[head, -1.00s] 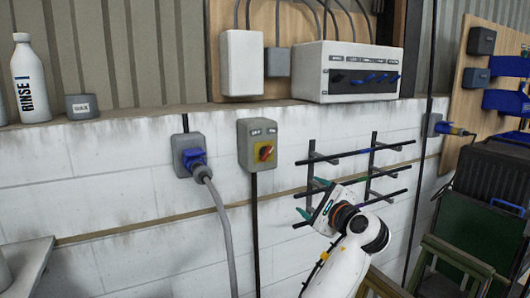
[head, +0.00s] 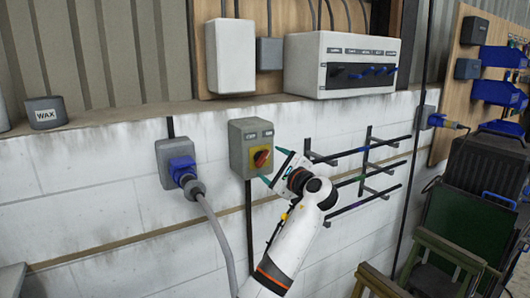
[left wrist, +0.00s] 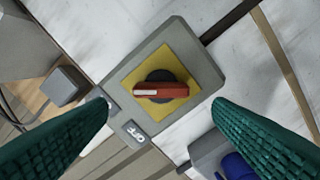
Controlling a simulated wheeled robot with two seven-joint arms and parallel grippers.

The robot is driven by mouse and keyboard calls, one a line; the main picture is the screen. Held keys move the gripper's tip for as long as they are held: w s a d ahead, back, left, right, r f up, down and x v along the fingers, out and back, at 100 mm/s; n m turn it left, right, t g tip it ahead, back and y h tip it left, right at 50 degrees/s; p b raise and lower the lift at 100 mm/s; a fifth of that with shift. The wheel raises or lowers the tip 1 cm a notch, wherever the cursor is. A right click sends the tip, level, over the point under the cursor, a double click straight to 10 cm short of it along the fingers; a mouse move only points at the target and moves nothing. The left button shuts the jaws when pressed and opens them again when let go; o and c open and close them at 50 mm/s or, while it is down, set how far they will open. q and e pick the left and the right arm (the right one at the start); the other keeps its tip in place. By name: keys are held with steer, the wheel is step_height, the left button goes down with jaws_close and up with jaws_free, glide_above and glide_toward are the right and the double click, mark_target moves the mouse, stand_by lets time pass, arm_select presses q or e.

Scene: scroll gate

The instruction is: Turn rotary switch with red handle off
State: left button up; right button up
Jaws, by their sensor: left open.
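The rotary switch is a grey box (head: 238,135) on the white block wall, with a yellow plate and a red handle (head: 261,157). In the head view the handle sits tilted on the plate. The left wrist view shows the red handle (left wrist: 161,91) on its black hub, with an OFF label (left wrist: 134,133) on the box. My left gripper (head: 275,166) is open, just right of the switch in the head view. Its green fingers (left wrist: 160,135) spread to either side of the handle in the wrist view, apart from it. My right gripper is not in view.
A blue plug socket with a grey cable (head: 180,167) is left of the switch. A black rack (head: 365,165) is on the wall to the right. A control box (head: 342,66) stands on the ledge above. Green chairs (head: 465,225) are at lower right.

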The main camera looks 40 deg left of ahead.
mark_target(264, 160)
arm_select(q)
steer(key=p+x, duration=0.1)
steer(key=x, duration=0.3)
steer(key=shift+a, duration=0.2)
steer(key=shift+w+a+p, duration=0.1)
steer(key=shift+a+p, duration=0.1)
steer(key=shift+p, duration=0.15)
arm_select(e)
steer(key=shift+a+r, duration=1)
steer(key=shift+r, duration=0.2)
arm_select(q)
steer(key=shift+f, duration=0.1)
steer(key=shift+c, duration=0.2)
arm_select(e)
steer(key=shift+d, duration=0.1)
arm_select(q)
steer(key=c, duration=0.9)
steer(key=shift+c, duration=0.2)
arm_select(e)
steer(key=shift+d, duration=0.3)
